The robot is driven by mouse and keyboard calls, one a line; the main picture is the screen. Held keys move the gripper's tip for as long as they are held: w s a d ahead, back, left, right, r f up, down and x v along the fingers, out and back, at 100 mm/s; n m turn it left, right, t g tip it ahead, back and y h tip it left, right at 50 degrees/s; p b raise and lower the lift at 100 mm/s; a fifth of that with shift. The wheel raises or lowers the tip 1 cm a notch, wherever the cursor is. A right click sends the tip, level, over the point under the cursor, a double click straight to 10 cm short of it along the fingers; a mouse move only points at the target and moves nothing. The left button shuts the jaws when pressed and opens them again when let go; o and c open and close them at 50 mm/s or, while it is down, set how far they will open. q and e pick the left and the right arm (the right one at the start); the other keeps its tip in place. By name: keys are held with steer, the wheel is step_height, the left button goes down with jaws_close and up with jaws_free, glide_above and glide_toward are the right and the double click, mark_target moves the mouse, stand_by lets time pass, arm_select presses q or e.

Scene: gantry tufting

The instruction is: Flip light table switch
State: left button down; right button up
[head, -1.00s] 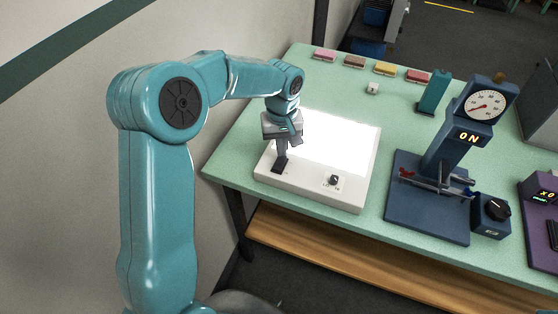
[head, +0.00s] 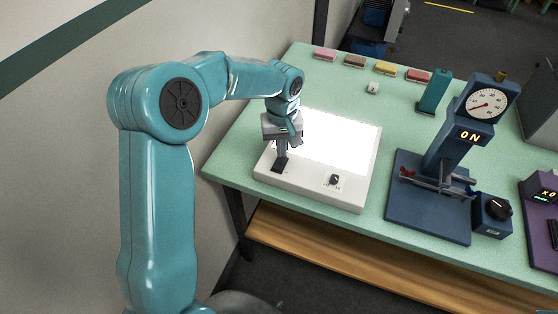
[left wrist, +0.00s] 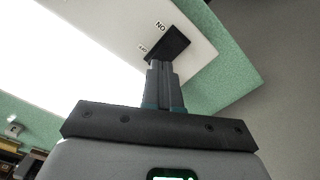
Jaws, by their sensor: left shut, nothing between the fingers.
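The light table (head: 306,190) is a white box on the green bench, and its panel (head: 340,140) glows bright white. Its black switch (head: 279,166) is at the front left corner. In the left wrist view the switch (left wrist: 172,45) shows beside printed "ON" lettering. My left gripper (head: 282,153) points down over the switch, shut and empty. In the left wrist view its fingertips (left wrist: 160,66) are together at the switch's edge; I cannot tell whether they touch it. My right gripper is not in view.
A black knob (head: 334,180) sits on the light table's front. To the right stands a blue dial gauge stand (head: 427,200) with an "ON" display. Several coloured blocks (head: 386,69) line the back edge.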

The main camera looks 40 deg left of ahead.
arm_select(q)
steer(key=shift+f+b, duration=0.55)
steer(key=shift+f, duration=0.2)
steer(key=shift+s+r, duration=0.1)
steer(key=shift+r+p, duration=0.55)
step_height(320, 180, up, 2)
steer(key=shift+r+p, duration=0.25)
steer(key=shift+p, duration=0.6)
step_height(320, 180, up, 2)
steer(key=shift+r+p, duration=0.1)
steer(key=shift+p, duration=0.65)
steer(key=shift+r+p, duration=0.4)
steer(key=shift+r, duration=0.2)
steer(key=shift+f, duration=0.1)
